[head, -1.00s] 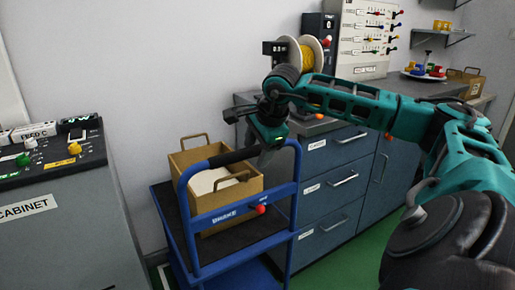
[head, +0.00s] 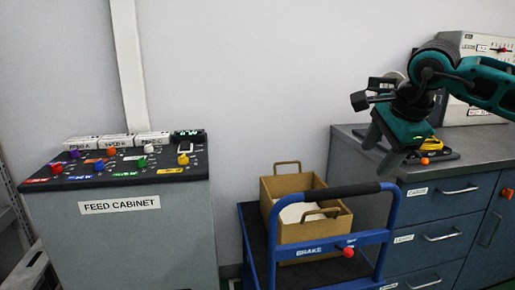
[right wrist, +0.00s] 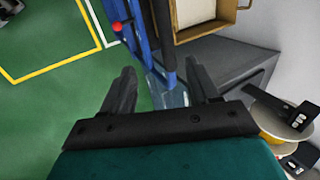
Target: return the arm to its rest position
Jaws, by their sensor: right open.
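My right arm comes in from the right in the head view. My left gripper is not in view.
A blue trolley (head: 392,215) with a red brake knob (head: 348,252) carries an open cardboard box (head: 265,196). The feed cabinet (head: 150,245) stands left. The counter (head: 480,148) has blue drawers below. A spool (right wrist: 282,118) is close beside the gripper in the wrist view. Green floor (right wrist: 45,120) is clear.

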